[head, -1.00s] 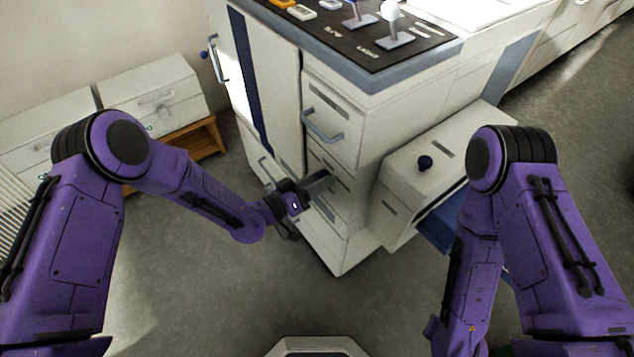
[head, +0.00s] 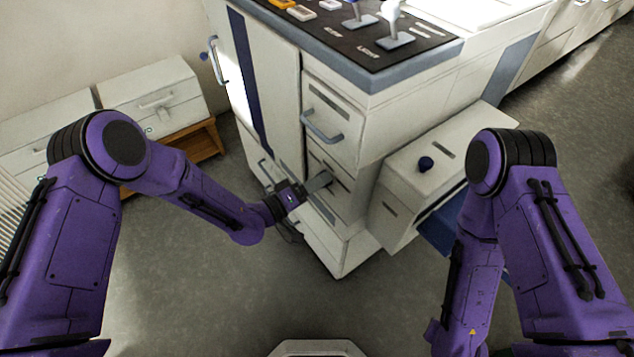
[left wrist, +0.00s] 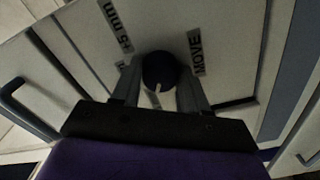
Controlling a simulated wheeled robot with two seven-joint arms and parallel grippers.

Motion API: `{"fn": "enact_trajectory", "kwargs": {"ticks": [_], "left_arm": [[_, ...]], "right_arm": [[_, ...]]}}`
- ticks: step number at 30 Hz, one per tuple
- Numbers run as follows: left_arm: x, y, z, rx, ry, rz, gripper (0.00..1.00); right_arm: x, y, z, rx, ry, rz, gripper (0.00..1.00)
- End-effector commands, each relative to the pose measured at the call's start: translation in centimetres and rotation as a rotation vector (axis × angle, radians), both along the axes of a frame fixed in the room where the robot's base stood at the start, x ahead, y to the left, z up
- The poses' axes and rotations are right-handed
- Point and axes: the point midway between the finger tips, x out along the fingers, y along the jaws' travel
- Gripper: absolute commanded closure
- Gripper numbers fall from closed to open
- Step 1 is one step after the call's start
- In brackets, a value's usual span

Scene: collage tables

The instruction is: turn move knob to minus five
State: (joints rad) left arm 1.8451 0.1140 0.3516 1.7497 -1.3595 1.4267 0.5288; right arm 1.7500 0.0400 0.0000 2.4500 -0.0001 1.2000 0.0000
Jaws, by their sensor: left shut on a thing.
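The round dark knob (left wrist: 161,69) shows in the left wrist view on a pale panel. A small white pointer mark on it faces the bottom of that picture. The label "MOVE" (left wrist: 196,53) is to its right and the label "+5 mm" (left wrist: 115,27) is at its upper left. My left gripper (left wrist: 160,76) is shut on the knob, one finger on each side. In the head view my left gripper (head: 318,181) is against the front of the white cabinet (head: 349,218), and the knob cannot be made out there. My right gripper is out of view.
A drawer with a blue-grey handle (head: 322,127) is above my left gripper. Small white drawers (head: 155,94) stand at the left. The floor in front is clear.

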Motion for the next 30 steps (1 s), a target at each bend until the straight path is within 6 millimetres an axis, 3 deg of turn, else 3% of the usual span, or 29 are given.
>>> {"fn": "enact_trajectory", "kwargs": {"ticks": [9,10,12,22,30], "left_arm": [[-0.1,0.0,-0.1,-0.001,0.004,-0.001,0.87],[-0.1,0.0,-0.1,-0.001,0.004,-0.001,0.5],[-0.1,0.0,-0.1,-0.001,0.003,0.0,0.31],[-0.2,0.4,0.0,0.0,0.002,0.0,0.31],[-3.6,5.1,0.0,-0.002,0.005,0.004,0.31]], "right_arm": [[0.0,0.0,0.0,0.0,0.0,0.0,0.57],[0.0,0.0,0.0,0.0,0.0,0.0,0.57],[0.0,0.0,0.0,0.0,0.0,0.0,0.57],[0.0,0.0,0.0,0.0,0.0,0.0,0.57],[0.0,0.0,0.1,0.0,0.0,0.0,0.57]]}}
